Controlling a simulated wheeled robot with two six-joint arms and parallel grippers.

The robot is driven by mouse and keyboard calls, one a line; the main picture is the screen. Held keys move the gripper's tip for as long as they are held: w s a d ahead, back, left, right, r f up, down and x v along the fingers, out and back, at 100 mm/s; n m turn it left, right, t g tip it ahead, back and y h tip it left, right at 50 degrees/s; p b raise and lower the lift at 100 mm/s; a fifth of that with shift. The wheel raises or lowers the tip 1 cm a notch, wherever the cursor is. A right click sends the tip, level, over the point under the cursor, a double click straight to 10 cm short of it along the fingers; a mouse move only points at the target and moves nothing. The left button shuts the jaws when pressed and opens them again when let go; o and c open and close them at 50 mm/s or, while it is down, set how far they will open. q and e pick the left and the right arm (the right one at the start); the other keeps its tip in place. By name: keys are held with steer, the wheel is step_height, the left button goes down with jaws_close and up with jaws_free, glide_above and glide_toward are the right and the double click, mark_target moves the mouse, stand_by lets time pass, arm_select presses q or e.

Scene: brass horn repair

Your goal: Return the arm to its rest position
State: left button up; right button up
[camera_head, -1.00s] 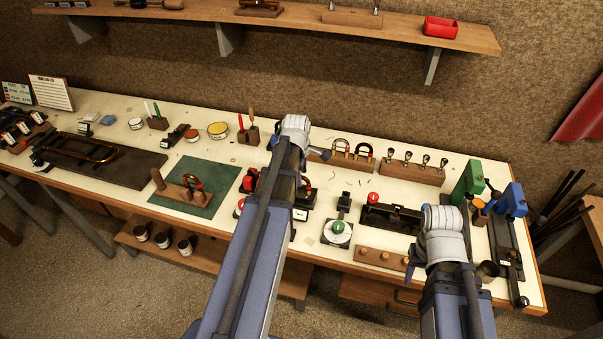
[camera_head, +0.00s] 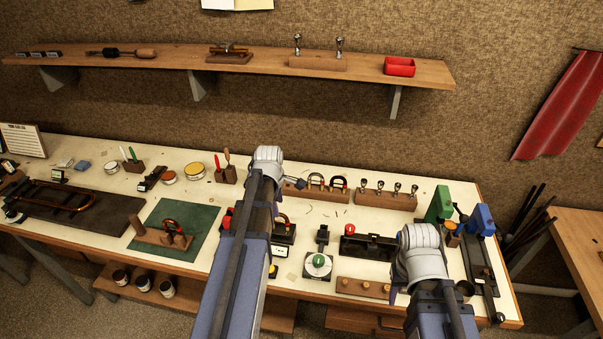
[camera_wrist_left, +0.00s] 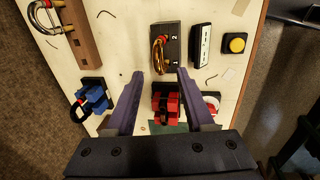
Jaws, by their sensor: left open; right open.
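My left arm reaches from the bottom middle of the head view to its wrist (camera_head: 268,155) over the bench; its jaws are hidden there. In the left wrist view my left gripper (camera_wrist_left: 158,75) is open, with two purple fingers apart and nothing between them. Beyond and below the fingers are a red vise-like block (camera_wrist_left: 167,102) and a dark block with a brass loop (camera_wrist_left: 160,52). My right arm shows at the lower right of the head view, its wrist (camera_head: 420,245) over the bench front. Its jaws are mostly hidden behind the wrist; no held object shows.
The bench (camera_head: 120,172) is crowded: a green mat (camera_head: 200,225), wooden racks (camera_head: 385,200), a black fixture (camera_head: 368,248), and green (camera_head: 440,204) and blue (camera_head: 482,219) upright tools near my right arm.

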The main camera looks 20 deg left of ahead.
arm_select(q)
steer(key=s+d+f+m+b, duration=0.1)
steer(key=d+m, duration=0.2)
steer(key=d, duration=0.2)
steer(key=s+d+f+m+b, duration=0.1)
steer(key=s+d+m, duration=0.1)
steer(key=d+m, duration=0.2)
steer(key=s+d+f+m+g+b, duration=0.1)
steer(key=d+f+m+b, duration=0.1)
steer(key=d, duration=0.5)
steer(key=shift+s+d+f+m, duration=0.15)
steer(key=shift+s+m, duration=0.2)
steer(key=shift+m, duration=0.45)
steer(key=s+d+f+m+g+b, duration=0.1)
steer(key=s+d+f+m+b, duration=0.2)
steer(key=s+d+m, duration=0.7)
steer(key=d+m, duration=0.3)
steer(key=shift+s+d+m+y, duration=0.2)
steer(key=shift+d+m+y, duration=0.1)
steer(key=shift+m, duration=0.1)
